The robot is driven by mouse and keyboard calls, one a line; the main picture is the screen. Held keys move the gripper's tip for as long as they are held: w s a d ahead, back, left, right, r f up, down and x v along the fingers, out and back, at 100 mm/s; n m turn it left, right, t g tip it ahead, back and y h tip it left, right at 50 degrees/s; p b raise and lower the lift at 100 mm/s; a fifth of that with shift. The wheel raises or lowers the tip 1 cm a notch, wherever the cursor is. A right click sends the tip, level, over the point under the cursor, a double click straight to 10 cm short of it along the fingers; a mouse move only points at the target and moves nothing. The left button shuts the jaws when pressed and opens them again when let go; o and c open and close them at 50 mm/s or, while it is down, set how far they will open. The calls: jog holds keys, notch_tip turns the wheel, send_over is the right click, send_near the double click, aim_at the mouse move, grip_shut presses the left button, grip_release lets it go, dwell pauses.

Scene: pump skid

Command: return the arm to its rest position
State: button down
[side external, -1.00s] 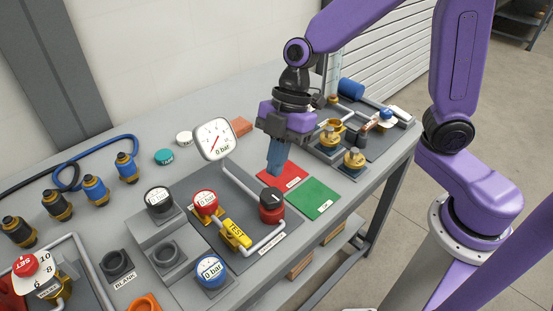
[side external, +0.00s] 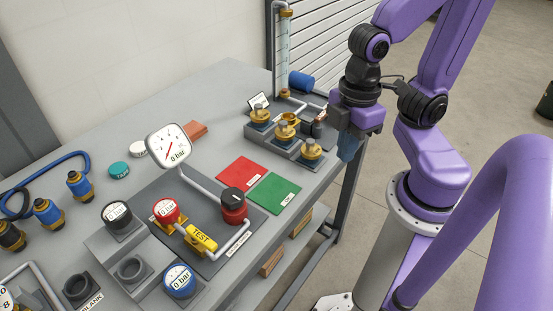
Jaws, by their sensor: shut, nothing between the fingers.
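My gripper (side external: 348,146) is at the right of the side external view, pointing down beside the bench's right edge, near the valve manifold. Its blue fingers are shut, with nothing seen between them. My purple arm is folded back close above its base. The grey bench (side external: 225,90) stands left of my gripper. I cannot tell the exact gap between the fingers and the bench edge.
A valve manifold with brass fittings (side external: 283,131) and a clear sight tube (side external: 283,50) stand nearest my gripper. Red (side external: 241,170) and green (side external: 274,193) mats lie clear. A dial gauge (side external: 169,146) stands over a skid with a black-and-red knob (side external: 233,204) and yellow TEST valve (side external: 201,238).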

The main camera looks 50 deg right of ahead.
jog(key=shift+s+d, duration=0.3)
jog(key=shift+d, duration=0.15)
